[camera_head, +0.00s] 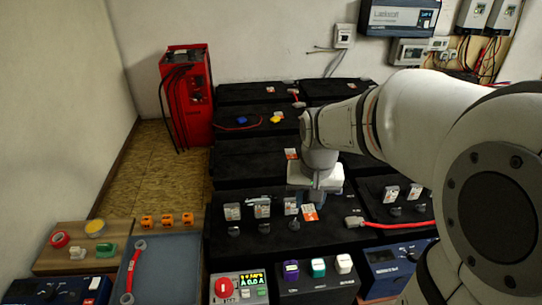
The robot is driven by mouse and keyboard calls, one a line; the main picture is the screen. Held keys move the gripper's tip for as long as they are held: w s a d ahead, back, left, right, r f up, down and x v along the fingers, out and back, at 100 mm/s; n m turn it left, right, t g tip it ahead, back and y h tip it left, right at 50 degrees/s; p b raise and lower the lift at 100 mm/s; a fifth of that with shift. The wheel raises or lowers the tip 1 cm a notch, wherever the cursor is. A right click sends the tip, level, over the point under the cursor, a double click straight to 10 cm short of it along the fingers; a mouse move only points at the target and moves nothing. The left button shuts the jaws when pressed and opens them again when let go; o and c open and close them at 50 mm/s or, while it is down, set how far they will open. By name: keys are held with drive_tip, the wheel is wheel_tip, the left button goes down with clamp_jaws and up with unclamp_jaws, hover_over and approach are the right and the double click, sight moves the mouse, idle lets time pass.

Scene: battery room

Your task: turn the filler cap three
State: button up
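A black battery block (245,247) in the front row carries several small black knobs, likely the filler caps. A row of three pale labelled tags stands behind three of them. I cannot read a number on any cap. From the left they are the first cap (233,231), the second cap (263,227) and the third cap (295,224). My gripper (317,197) hangs pointing down over the back of this block, right of and behind the third cap. Its fingers are small and dark against the block. I cannot see whether they are open or touching anything.
A red cable (398,225) runs right from a terminal on the block. In front stand a panel with a red button (224,287) and a box with coloured switches (317,267). A red charger (187,100) stands behind.

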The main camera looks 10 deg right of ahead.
sight(294, 221)
drive_tip(key=w+f+m+b, duration=0.1)
drive_tip(key=w+f, duration=0.2)
drive_tip(key=f, duration=0.1)
drive_tip(key=w+f+g+b, duration=0.1)
drive_tip(key=w+f, duration=0.3)
drive_tip(key=w+f+m+b, duration=0.1)
drive_tip(key=w+f, duration=0.3)
drive_tip(key=shift+w+f+m, duration=0.1)
drive_tip(key=shift+f+m, duration=0.15)
drive_tip(key=shift+m, duration=0.05)
wheel_tip(294, 221, down, 8)
drive_tip(key=shift+r+b, duration=0.1)
drive_tip(key=shift+b, duration=0.45)
clamp_jaws()
